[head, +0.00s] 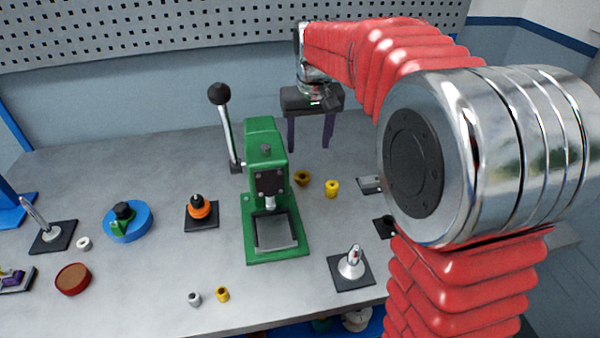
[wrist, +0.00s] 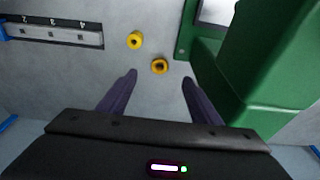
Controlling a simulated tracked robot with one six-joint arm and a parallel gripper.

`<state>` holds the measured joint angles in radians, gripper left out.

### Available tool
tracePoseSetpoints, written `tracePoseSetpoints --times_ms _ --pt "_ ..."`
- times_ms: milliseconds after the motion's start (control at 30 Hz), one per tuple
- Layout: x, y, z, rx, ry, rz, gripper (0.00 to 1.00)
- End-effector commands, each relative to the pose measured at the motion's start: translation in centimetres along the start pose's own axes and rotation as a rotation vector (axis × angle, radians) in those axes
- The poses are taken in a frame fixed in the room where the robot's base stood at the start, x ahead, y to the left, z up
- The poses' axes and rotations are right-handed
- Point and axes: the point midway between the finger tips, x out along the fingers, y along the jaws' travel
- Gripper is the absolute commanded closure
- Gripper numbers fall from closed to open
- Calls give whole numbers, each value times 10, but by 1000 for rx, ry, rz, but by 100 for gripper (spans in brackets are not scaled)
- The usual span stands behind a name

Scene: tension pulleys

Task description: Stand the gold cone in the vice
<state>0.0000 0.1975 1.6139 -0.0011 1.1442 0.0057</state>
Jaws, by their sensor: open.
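A dark gold, round piece with a dark hole (head: 302,177) stands on the bench right of the green press; it is probably the gold cone. It also shows in the wrist view (wrist: 160,66), near the gap between my fingertips. My gripper (head: 309,149) points down above and behind it, open and empty, its two purple fingers apart. In the wrist view my gripper (wrist: 159,77) touches nothing. I cannot identify the vice for sure; a dark block with purple parts (head: 14,281) at the left edge may be it, partly cut off.
The green press (head: 266,190) with its lever stands close left of the gold piece. A yellow piece (head: 332,188) stands just right of it. A numbered grey block (wrist: 62,32) lies beyond. My arm hides the bench's right side.

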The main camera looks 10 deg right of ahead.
Motion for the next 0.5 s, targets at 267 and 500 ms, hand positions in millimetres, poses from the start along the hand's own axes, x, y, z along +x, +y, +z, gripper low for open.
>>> tracePoseSetpoints --times_ms 267,500 --pt "25 1 -28 1 -35 0 42" --pt "26 1 -29 1 -37 0 42"
